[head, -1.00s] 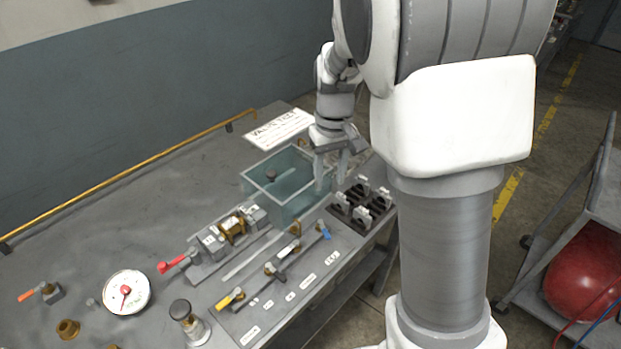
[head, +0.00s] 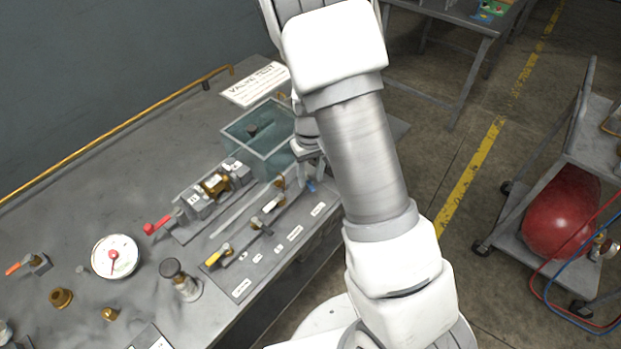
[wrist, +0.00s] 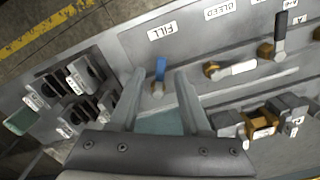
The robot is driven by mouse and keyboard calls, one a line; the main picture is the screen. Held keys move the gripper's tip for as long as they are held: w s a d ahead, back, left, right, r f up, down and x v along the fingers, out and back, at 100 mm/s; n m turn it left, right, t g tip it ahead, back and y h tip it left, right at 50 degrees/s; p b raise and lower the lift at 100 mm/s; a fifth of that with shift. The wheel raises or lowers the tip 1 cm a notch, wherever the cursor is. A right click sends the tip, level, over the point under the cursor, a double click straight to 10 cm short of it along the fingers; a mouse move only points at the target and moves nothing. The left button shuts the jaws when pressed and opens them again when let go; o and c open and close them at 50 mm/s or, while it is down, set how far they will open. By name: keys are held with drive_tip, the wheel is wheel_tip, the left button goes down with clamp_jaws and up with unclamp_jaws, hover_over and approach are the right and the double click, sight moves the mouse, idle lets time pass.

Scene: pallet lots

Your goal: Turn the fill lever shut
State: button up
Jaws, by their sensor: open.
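The fill lever has a blue handle (wrist: 160,69) on a brass stem, beside the FILL label (wrist: 162,31) in the wrist view. The handle points up in that view, toward the label. In the head view the blue handle (head: 311,185) shows at the right end of the valve panel. My gripper (wrist: 159,79) is open and empty, its two fingers either side of the handle as seen from the wrist. Whether the fingers are down at the handle's height I cannot tell. In the head view my gripper (head: 311,164) is just above the lever, partly hidden by my arm.
The bleed lever with a white handle (wrist: 238,68) is beside it. A glass tank (head: 246,144) stands behind. A clamped brass valve (head: 214,185) is left of it. A dark rack of pale labelled pieces (wrist: 66,96) is left in the wrist view.

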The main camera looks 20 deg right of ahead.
drive_tip(key=shift+f, duration=0.75)
clamp_jaws()
